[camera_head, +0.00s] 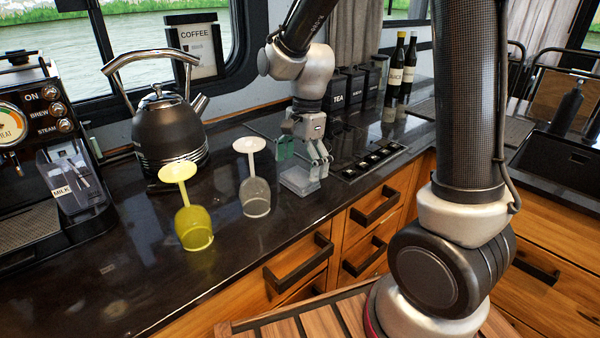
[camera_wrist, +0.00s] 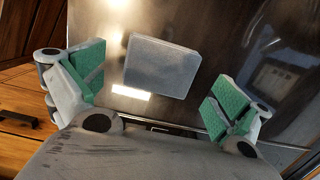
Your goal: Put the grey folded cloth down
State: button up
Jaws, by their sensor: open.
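The grey folded cloth (camera_head: 298,181) lies flat on the dark counter (camera_head: 130,240), just left of the hob. In the wrist view the cloth (camera_wrist: 161,67) shows as a pale grey rounded block between and beyond the fingertips. My gripper (camera_head: 303,158) is above the cloth and points down, with its fingers spread. In the wrist view my gripper (camera_wrist: 155,88) has its green pads wide apart, with a gap on both sides of the cloth. Nothing is held. A finger partly covers the cloth's right side in the head view.
A clear upturned glass (camera_head: 255,195) and a yellow upturned glass (camera_head: 193,225) stand left of the cloth. The kettle (camera_head: 170,130) and coffee machine (camera_head: 35,150) are further left. The hob (camera_head: 368,160), canisters (camera_head: 345,90) and bottles (camera_head: 408,70) lie to the right and behind.

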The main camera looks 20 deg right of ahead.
aim_at(305, 173)
notch_tip(305, 173, up, 10)
jog(key=d, duration=0.1)
jog(key=s+d+r+n+t, duration=0.2)
jog(key=s+d+n, duration=0.4)
jog(key=s, duration=0.3)
jog(key=s+d+r+n+t+h, duration=0.1)
jog(key=s+d+r+n+t, duration=0.1)
jog(key=s+d+n, duration=0.5)
jog(key=shift+s+d+r+n+t, duration=0.15)
jog(key=shift+s+d+n+t, duration=0.25)
jog(key=shift+s, duration=0.7)
jog(key=shift+a, duration=0.1)
